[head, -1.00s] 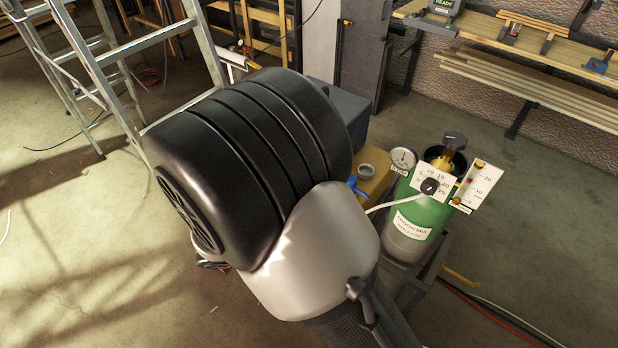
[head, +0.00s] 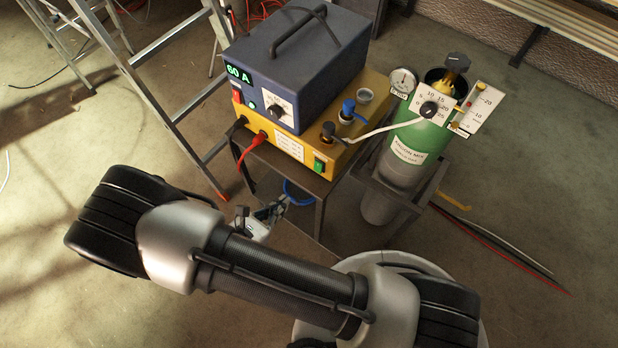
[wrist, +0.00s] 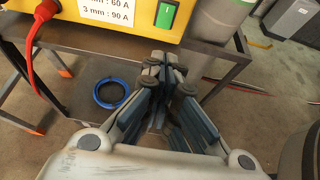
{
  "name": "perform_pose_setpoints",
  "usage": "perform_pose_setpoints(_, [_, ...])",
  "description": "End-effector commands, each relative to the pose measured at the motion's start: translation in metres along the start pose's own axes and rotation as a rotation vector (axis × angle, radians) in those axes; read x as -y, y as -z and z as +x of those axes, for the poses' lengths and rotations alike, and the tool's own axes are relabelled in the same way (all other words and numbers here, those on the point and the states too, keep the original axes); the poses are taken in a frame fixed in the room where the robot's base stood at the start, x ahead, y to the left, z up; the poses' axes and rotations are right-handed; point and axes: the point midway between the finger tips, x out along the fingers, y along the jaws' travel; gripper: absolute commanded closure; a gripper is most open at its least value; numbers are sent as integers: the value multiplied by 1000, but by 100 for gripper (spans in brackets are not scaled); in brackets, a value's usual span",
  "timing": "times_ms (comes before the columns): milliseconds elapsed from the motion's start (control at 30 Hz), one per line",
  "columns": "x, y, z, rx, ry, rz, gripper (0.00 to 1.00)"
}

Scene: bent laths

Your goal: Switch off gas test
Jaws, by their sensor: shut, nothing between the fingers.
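A yellow unit (head: 290,146) stands on the cart with a green rocker switch (head: 319,165) at the right end of its front. The green switch also shows at the top of the wrist view (wrist: 166,14); I cannot read any label naming it, nor tell its on or off position. The green gas cylinder (head: 420,135) stands right of the cart, with a black regulator knob (head: 429,109) and a flowmeter (head: 477,105). My gripper (wrist: 163,68) is shut and empty, in front of the yellow unit and lower than the switch, apart from it. In the head view my arm partly hides it.
A blue power unit (head: 300,60) reading 60 A sits on the yellow unit. A red cable (head: 250,150) hangs from the front's left side. A blue ring (wrist: 111,93) lies below. A ladder (head: 165,75) stands left. Hoses cross the floor at right.

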Motion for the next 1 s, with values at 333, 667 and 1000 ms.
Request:
perform_pose_setpoints(333, [2,1,38,0,8,1,100])
perform_pose_setpoints(667, [2,1,107,0,7,2,100])
perform_pose_setpoints(1000, [1,-11,138,0,3,2,100])
